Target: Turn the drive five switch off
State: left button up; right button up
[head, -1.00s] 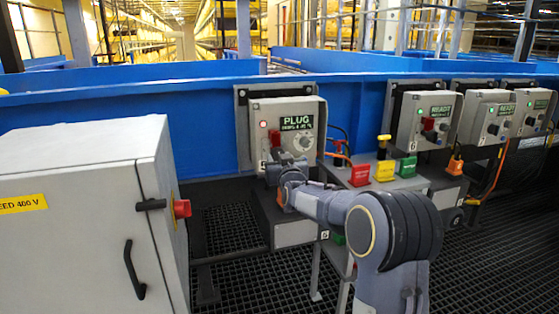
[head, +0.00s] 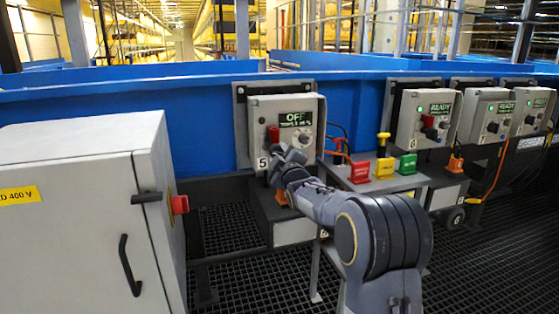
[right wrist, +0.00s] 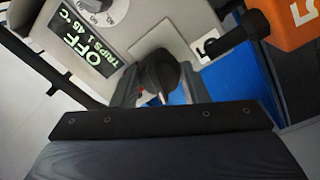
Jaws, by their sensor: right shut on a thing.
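The drive five box (head: 313,108) is grey, with a "5" on its lower left front. Its display (head: 296,119) reads OFF, and so does the display in the right wrist view (right wrist: 80,43). A red part (head: 273,135) shows above my right gripper (head: 284,160), which is at the lower left of the box front. In the right wrist view my right gripper (right wrist: 160,88) has its fingers on both sides of a black switch knob (right wrist: 158,72) and is shut on it. The fingers partly hide the knob's base. My left gripper is not in view.
Red (head: 359,172), yellow (head: 384,168) and green (head: 406,164) blocks stand on a shelf right of the box. More drive boxes reading READY, such as drive six (head: 427,118), stand further right. A grey cabinet (head: 80,220) fills the left front.

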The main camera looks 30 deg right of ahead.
jog(key=shift+n+b, duration=0.85)
jog(key=shift+n, duration=1.45)
jog(key=shift+y, duration=0.3)
jog(key=o, duration=1)
jog(key=shift+c, duration=0.2)
jog(key=shift+s, duration=0.15)
jog(key=v, duration=0.7)
jog(key=shift+s+p, duration=0.3)
jog(key=shift+p, duration=0.15)
